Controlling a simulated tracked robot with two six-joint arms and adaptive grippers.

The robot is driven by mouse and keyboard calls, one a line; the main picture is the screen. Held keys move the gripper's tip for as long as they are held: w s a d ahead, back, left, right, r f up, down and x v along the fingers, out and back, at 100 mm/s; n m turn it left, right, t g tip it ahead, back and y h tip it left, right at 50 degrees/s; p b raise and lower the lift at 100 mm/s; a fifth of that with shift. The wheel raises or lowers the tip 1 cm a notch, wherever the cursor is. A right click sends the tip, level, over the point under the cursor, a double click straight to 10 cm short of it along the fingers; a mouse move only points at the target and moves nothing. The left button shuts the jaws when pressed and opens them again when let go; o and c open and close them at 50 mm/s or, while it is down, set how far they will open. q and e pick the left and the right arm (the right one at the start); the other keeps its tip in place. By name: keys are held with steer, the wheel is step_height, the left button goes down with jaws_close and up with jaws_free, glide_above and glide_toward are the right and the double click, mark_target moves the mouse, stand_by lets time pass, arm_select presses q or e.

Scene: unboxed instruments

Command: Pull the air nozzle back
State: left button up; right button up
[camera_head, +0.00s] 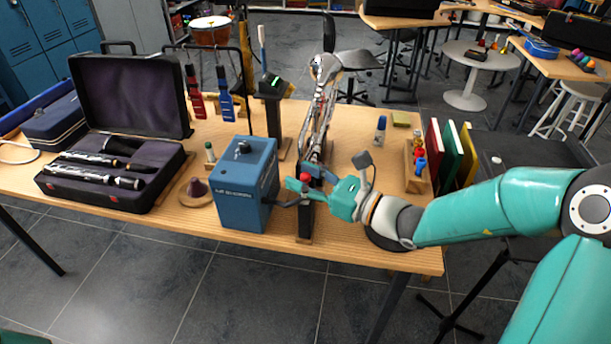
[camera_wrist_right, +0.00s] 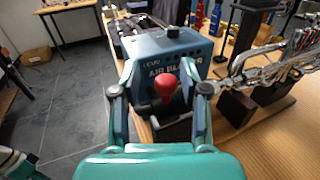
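The blue air blaster box (camera_head: 247,186) stands near the front edge of the wooden table, and its lettered face shows in the right wrist view (camera_wrist_right: 172,58). The air nozzle seems to be the dark piece with a red knob (camera_head: 305,177) beside the box's right side. The red knob also shows in the right wrist view (camera_wrist_right: 166,84). My right gripper (camera_head: 308,188) reaches in from the right at the knob. In the wrist view its fingers (camera_wrist_right: 160,80) stand apart on either side of the knob, with gaps visible.
A silver wind instrument (camera_head: 320,110) stands on a stand behind the knob. An open clarinet case (camera_head: 130,100) lies at left. A wooden holder (camera_head: 414,180) and upright books (camera_head: 452,150) stand at right. The table's front edge (camera_head: 200,225) is close.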

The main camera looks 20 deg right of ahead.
steer(key=shift+d, duration=0.1)
steer(key=shift+s+d, duration=0.15)
steer(key=v, duration=1.1)
steer(key=shift+s, duration=0.2)
steer(key=shift+f, duration=0.15)
